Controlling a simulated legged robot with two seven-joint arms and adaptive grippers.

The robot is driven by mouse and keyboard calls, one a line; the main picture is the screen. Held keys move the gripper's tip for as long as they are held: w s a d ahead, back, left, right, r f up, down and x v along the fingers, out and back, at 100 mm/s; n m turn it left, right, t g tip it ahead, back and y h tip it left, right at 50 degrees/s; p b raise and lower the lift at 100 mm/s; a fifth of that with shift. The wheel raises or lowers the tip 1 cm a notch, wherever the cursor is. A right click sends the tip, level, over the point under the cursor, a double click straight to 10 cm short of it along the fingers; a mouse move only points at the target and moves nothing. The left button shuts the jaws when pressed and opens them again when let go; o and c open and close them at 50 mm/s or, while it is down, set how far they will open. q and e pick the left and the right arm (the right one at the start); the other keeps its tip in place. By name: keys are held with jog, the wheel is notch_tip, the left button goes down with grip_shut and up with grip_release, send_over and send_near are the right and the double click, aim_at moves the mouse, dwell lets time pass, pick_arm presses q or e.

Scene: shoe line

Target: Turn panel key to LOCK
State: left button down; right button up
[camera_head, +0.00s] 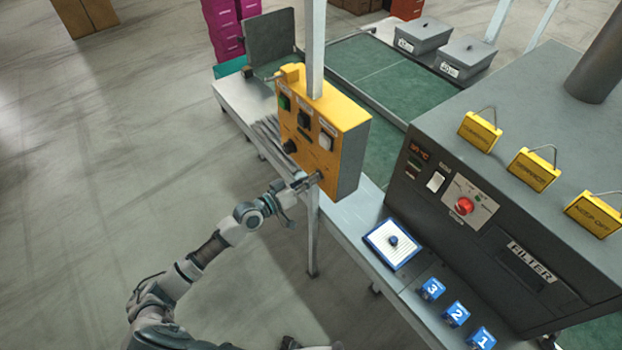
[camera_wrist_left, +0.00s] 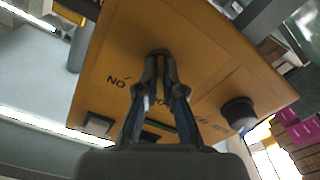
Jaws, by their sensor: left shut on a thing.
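The yellow control panel (camera_head: 345,115) hangs on a grey post in the middle of the head view, with several switches and a round black knob on its face. My left gripper (camera_head: 312,181) reaches the lower right part of that face. In the left wrist view the panel (camera_wrist_left: 225,75) fills most of the picture. My left gripper (camera_wrist_left: 158,62) is shut there against the panel, its fingertips together around a small part that I take for the key. The fingers hide the key, so its angle cannot be told. My right gripper is not clearly seen.
A grey machine (camera_head: 480,160) with a red button and yellow hanging tags stands at the right. A black knob (camera_wrist_left: 238,112) sits beside my fingers. The floor at left is clear.

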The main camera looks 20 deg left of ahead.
pick_arm(q)
jog(key=shift+f+n, duration=0.4)
jog(key=shift+n, duration=0.1)
jog(key=c, duration=1.3)
grip_release()
jog(key=shift+a+r, duration=0.1)
jog(key=shift+r, duration=0.05)
jog(key=shift+a, duration=0.15)
jog(key=v, duration=1.2)
jog(key=shift+w, duration=0.1)
